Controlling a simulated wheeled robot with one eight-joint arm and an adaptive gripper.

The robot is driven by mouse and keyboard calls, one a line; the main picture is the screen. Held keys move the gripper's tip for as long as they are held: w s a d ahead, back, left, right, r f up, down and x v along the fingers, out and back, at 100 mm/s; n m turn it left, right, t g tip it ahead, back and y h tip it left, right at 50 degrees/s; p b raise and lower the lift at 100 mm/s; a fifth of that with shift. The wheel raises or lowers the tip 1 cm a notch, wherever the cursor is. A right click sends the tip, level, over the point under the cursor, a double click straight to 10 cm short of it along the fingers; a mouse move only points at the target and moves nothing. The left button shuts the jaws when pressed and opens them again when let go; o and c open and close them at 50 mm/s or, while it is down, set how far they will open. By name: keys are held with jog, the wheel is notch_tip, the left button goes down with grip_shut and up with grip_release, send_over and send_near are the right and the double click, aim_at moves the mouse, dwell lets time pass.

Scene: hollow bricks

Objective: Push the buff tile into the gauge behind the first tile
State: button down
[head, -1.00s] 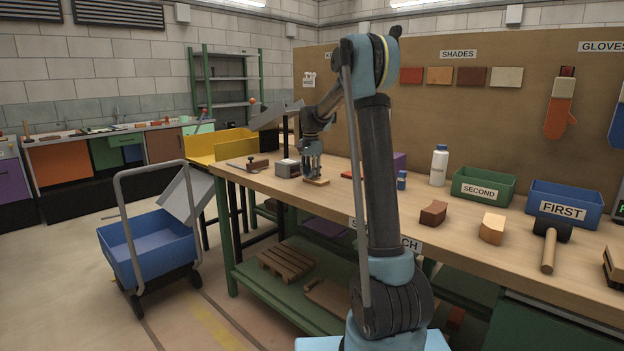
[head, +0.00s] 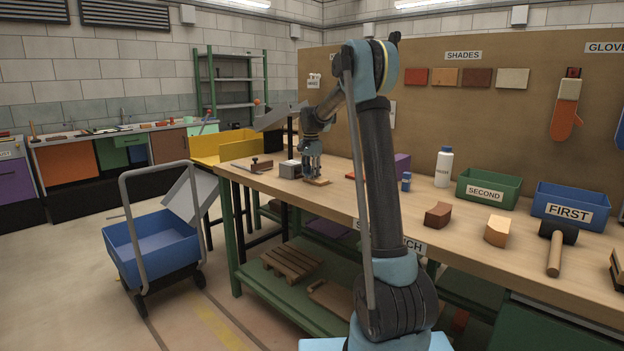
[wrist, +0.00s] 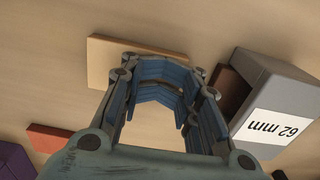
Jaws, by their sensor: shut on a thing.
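The buff tile (head: 317,182) lies flat on the bench beneath my gripper (head: 312,177). In the wrist view the buff tile (wrist: 108,62) shows beyond the blue finger pads of my gripper (wrist: 158,95), which hide part of it. My gripper is shut on the tile. The grey gauge (head: 290,169) stands just left of my gripper. In the wrist view the gauge (wrist: 268,75), labelled 62 mm, is at the right, apart from the buff tile. A dark brown tile (wrist: 230,88) shows at its mouth, partly hidden by a finger.
A red-orange piece (wrist: 50,138) and a purple block (wrist: 14,160) lie on the other side of my gripper from the gauge. A white bottle (head: 444,167), brown brick (head: 438,214) and buff brick (head: 497,230) stand further right.

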jog(key=shift+w+a, duration=1.45)
jog(key=shift+w, duration=0.05)
